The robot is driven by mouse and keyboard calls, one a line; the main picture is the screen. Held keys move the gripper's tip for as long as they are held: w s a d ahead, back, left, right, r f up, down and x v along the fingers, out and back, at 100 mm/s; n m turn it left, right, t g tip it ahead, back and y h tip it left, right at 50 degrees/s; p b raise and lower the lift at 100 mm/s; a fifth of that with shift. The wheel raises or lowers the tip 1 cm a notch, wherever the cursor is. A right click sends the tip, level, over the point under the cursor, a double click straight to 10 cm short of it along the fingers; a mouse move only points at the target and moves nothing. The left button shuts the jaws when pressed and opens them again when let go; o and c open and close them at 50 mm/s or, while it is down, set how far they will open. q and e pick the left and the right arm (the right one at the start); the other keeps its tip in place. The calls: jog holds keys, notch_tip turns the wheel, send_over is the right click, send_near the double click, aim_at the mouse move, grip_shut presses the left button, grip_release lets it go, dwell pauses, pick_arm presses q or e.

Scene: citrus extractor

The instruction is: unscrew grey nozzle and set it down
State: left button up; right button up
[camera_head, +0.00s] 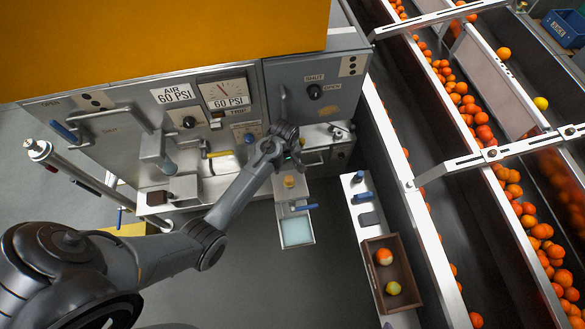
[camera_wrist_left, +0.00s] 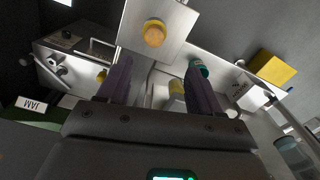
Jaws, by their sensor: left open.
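My left gripper (camera_head: 287,160) is at the front of the grey machine, above a small metal shelf (camera_head: 298,198). In the left wrist view its two dark fingers (camera_wrist_left: 158,66) stand wide apart with nothing gripped between them. A round orange-yellow piece (camera_head: 289,181) sits on the shelf just in front of the gripper; a similar round piece (camera_wrist_left: 154,33) shows on a metal plate beyond the fingertips in the wrist view. I cannot pick out the grey nozzle with certainty; the gripper and wrist hide part of the machine front. My right gripper is not in view.
A narrow white ledge (camera_head: 356,228) at the right bears a brown box (camera_head: 371,262) with fruit. Conveyors of oranges (camera_head: 465,110) run beyond it. The grey floor (camera_head: 250,285) is clear.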

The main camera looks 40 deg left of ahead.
aim_at(289, 178)
pick_arm(q)
jog(key=f+b, duration=0.1)
jog(key=f, duration=0.6)
jog(key=f+b, duration=0.1)
jog(key=f, duration=0.2)
jog(key=shift+w+d+f+b, duration=0.25)
jog(key=shift+w+d+b, duration=0.05)
jog(key=shift+w, duration=0.05)
jog(key=c, duration=1.1)
jog(key=n, duration=0.6)
jog(key=shift+d+n, duration=0.1)
jog(key=shift+n, duration=0.2)
jog(key=shift+c, duration=0.2)
jog(key=n, duration=0.5)
jog(key=shift+s, duration=0.1)
